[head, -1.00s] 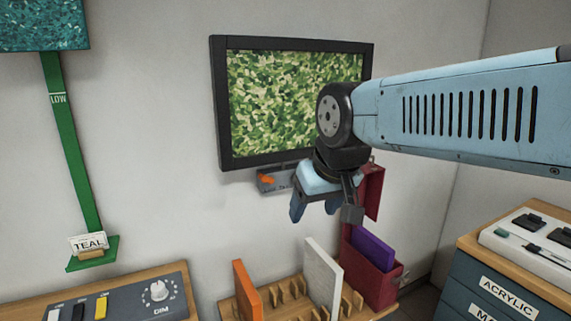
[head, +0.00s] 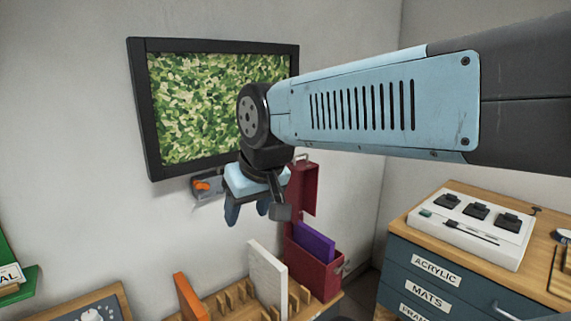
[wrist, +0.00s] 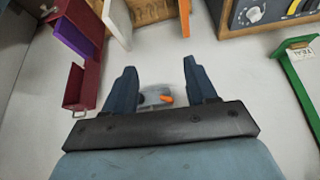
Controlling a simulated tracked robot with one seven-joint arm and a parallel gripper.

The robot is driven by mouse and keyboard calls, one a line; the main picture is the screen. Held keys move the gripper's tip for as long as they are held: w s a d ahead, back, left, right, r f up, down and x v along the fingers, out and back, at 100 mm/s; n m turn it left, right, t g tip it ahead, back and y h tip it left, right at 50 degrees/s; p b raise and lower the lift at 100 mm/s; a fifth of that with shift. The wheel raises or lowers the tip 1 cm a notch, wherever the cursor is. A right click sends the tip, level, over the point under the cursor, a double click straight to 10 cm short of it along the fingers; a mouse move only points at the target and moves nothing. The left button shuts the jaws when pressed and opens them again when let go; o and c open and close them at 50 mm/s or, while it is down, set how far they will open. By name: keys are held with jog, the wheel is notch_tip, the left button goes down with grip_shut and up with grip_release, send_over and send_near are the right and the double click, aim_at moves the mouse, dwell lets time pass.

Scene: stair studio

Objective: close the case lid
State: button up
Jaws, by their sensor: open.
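The dark red case (head: 316,274) stands at the right end of the wooden rack, with a purple panel (head: 314,242) upright inside it. Its lid (head: 304,187) is open, raised upright at the back. In the wrist view the case (wrist: 89,18) and its lid (wrist: 80,88) show at the upper left. My gripper (head: 247,217) is open and empty, in front of the wall, left of the lid and above the rack. In the wrist view its two fingers (wrist: 156,68) are spread apart, with the case off to their left.
A slotted rack (head: 240,292) holds an orange panel (head: 188,297) and a white panel (head: 266,277). A framed green picture (head: 200,100) hangs behind my arm. A small wall box with an orange lever (head: 202,185) sits below it. A drawer cabinet (head: 440,262) stands at the right.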

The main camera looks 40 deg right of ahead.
jog(key=shift+w+f, duration=0.1)
jog(key=shift+w, duration=0.2)
jog(key=shift+c, duration=0.7)
jog(key=w, duration=0.1)
jog(key=w+m+y, duration=0.1)
jog(key=w+f+m+g+y, duration=0.1)
jog(key=w, duration=0.1)
jog(key=shift+d, duration=0.1)
jog(key=c, duration=0.3)
jog(key=w+d+m+t+y, duration=0.35)
jog(key=w+d+m, duration=0.25)
jog(key=w+d, duration=0.65)
jog(key=w+d+f+m+t+h, duration=0.2)
jog(key=d+m+t, duration=0.25)
jog(key=d, duration=0.95)
jog(key=w+d+f+m+t+h, duration=0.25)
jog(key=d+m, duration=0.25)
jog(key=d, duration=0.9)
jog(key=shift+t, duration=0.35)
jog(key=w, duration=0.4)
jog(key=w+a+f, duration=0.1)
jog(key=w, duration=0.8)
jog(key=shift+a+f, duration=0.15)
jog(key=shift+f, duration=0.1)
jog(key=shift+c, duration=0.5)
grip_shut()
